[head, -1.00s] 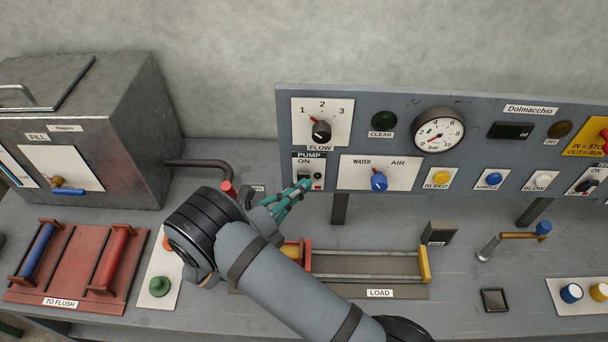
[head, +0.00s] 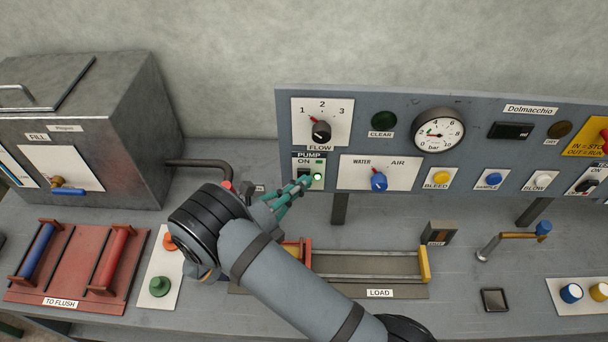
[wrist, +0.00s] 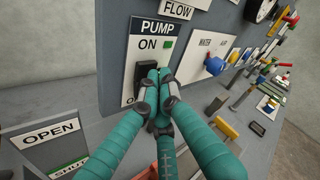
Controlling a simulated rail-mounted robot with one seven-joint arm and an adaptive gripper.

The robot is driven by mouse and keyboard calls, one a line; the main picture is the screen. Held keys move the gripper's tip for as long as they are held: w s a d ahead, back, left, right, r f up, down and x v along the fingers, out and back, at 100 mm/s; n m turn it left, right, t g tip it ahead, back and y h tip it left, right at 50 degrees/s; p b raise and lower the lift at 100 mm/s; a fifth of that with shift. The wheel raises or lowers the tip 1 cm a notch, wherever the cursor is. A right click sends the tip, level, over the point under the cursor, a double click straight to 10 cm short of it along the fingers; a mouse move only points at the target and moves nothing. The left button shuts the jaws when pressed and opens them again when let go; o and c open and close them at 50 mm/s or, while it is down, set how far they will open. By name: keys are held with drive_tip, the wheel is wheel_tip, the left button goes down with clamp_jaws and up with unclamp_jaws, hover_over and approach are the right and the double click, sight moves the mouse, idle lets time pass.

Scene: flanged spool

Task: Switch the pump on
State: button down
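The white pump plate (head: 299,184) is on the grey panel, labelled PUMP and ON. Its black rocker switch (head: 303,174) shows next to my fingertips, and in the wrist view (wrist: 143,73) they partly cover its lower right. A green rectangle (wrist: 168,43) shows beside ON in the wrist view. My gripper (head: 301,185) has teal fingers, and in the wrist view (wrist: 159,75) they are closed together with nothing between them. I cannot tell whether they touch the switch. The lower part of the plate is hidden by the fingers.
The flow knob (head: 321,131) is just above the plate, and the blue water/air knob (head: 379,181) is to its right. A red-capped post (head: 227,186) and a pipe (head: 204,165) stand left of my gripper. A load tray (head: 365,266) lies below.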

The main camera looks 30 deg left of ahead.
drive_tip(key=shift+s, duration=0.1)
drive_tip(key=shift+s+d+f, duration=0.25)
drive_tip(key=shift+s+d, duration=0.15)
drive_tip(key=shift+s, duration=0.25)
drive_tip(key=shift+s+d+f, duration=0.25)
drive_tip(key=shift+s+d, duration=0.15)
drive_tip(key=shift+s, duration=0.3)
drive_tip(key=shift+s+d+f, duration=0.3)
drive_tip(key=shift+s+d, duration=0.05)
drive_tip(key=shift+s, duration=0.35)
drive_tip(key=shift+s+d+f, duration=0.25)
drive_tip(key=shift+s+d, duration=0.15)
drive_tip(key=shift+s, duration=0.3)
drive_tip(key=shift+w, duration=0.1)
drive_tip(key=shift+s+d+f+b, duration=0.1)
drive_tip(key=shift+s+d+f, duration=0.15)
drive_tip(key=shift+s, duration=0.3)
drive_tip(key=shift+s+d+f+b, duration=0.1)
drive_tip(key=shift+s+d, duration=0.2)
drive_tip(key=shift+s, duration=0.25)
drive_tip(key=shift+s+d+f+b, duration=0.1)
drive_tip(key=shift+s+d+f, duration=0.15)
drive_tip(key=shift+s, duration=0.3)
